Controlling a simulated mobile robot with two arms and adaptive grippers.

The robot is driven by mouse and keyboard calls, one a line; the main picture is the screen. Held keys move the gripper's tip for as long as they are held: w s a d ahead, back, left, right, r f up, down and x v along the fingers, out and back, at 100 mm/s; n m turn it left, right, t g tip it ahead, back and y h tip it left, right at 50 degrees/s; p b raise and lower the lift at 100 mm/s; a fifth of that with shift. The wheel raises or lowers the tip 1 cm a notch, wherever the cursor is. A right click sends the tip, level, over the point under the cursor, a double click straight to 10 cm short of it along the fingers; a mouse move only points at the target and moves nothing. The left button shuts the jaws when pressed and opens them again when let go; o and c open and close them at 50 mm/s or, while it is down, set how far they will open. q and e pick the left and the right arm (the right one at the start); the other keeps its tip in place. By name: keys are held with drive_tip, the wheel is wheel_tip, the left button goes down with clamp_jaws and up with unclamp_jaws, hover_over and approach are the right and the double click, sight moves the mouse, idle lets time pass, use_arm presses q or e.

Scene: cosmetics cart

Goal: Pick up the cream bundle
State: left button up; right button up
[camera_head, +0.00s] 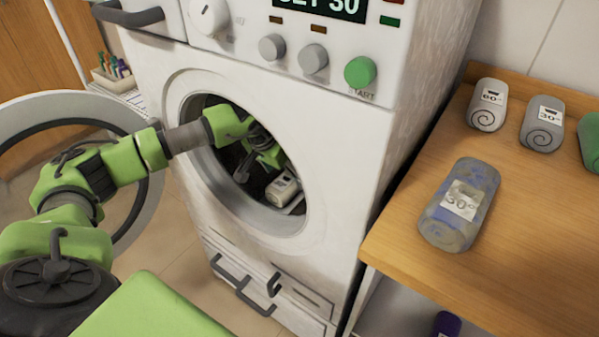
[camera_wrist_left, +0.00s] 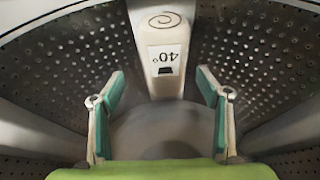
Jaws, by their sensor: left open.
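The cream bundle (camera_head: 284,188) lies inside the washing machine drum, near the front right of the round opening. My left gripper (camera_head: 268,160) reaches through the open door into the drum, just above and left of the bundle. In the left wrist view my left gripper (camera_wrist_left: 160,112) is open and empty, its green fingers apart and not touching the bundle. My right gripper is not in view.
The washing machine (camera_head: 340,150) stands ahead with its round door (camera_head: 150,205) swung open to the left. The perforated drum wall (camera_wrist_left: 60,65) closes around my gripper. A wooden table (camera_head: 540,225) on the right holds a blue-grey bundle (camera_head: 460,205) and several other rolled bundles.

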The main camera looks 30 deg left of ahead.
sight(287, 178)
use_arm(q)
drive_tip(key=shift+w+f, duration=0.25)
drive_tip(key=shift+f, duration=0.1)
drive_tip(key=x, duration=0.6)
drive_tip(key=shift+w+a+f+b, duration=0.25)
drive_tip(key=shift+w+a+b, duration=0.05)
drive_tip(key=shift+w+a, duration=0.1)
drive_tip(key=shift+r, duration=0.1)
drive_tip(key=c, duration=1.3)
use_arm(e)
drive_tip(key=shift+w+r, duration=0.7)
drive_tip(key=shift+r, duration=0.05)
